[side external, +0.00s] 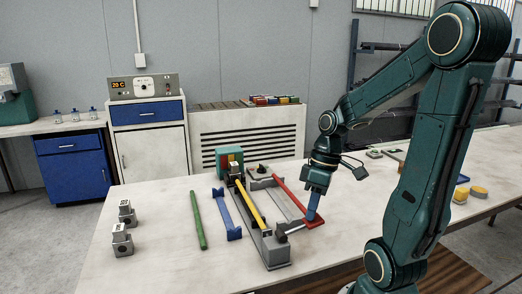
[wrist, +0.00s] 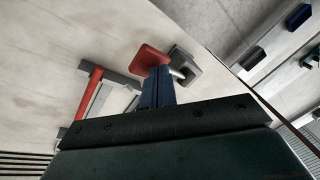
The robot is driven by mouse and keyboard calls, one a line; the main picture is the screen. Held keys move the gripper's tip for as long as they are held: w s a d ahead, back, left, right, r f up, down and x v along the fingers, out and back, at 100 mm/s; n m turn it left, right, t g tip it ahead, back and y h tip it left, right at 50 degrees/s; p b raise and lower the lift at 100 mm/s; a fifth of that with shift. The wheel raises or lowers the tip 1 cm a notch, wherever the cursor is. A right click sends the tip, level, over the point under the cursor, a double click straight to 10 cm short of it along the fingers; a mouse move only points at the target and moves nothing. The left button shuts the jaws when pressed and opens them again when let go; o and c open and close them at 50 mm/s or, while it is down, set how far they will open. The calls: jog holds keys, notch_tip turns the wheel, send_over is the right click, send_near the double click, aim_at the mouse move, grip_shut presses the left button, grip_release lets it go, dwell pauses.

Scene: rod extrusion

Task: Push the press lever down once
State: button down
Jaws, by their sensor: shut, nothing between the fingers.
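The press (side external: 277,256) is a long grey body on the table with a yellow rod (side external: 251,204) lying along it. A short metal lever (side external: 295,229) sticks out from its near end towards a red pad (side external: 315,223), which looks like the lever's end. The red pad (wrist: 150,57) also shows in the wrist view, beside a grey block (wrist: 184,66). My gripper (side external: 312,217) points down with its blue fingers shut and empty, right at the red pad. The fingers (wrist: 157,85) overlap the pad in the wrist view; I cannot tell whether they touch it.
A red bar (side external: 288,196) lies right of the press. A blue part (side external: 227,214) and a green rod (side external: 198,220) lie left of it. Small grey blocks (side external: 122,239) stand further left. A heater box (side external: 146,87) reading 20 C stands behind. The table's front left is clear.

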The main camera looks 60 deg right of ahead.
aim_at(302, 225)
jog(key=shift+r, duration=0.1)
jog(key=shift+w+a+r, duration=0.25)
jog(key=shift+w+r, duration=0.05)
jog(key=shift+r, duration=0.3)
jog(key=shift+w+a+r, duration=0.25)
jog(key=shift+a+r, duration=0.05)
jog(key=shift+r, duration=0.25)
jog(key=shift+w+a+r, duration=0.25)
jog(key=shift+w+r, duration=0.05)
jog(key=shift+r, duration=0.3)
jog(key=shift+r, duration=0.1)
jog(key=shift+w+a+r, duration=0.3)
jog(key=shift+r, duration=0.4)
jog(key=shift+w+a+r, duration=0.35)
jog(key=shift+r, duration=0.3)
jog(key=shift+w+a+r, duration=0.3)
jog(key=shift+r, duration=0.4)
jog(key=s+a+r+t+h, duration=0.1)
jog(key=s+a+t+h, duration=0.1)
jog(key=s+a+t, duration=0.2)
jog(key=shift+a+m, duration=0.4)
jog(key=shift+a, duration=1.4)
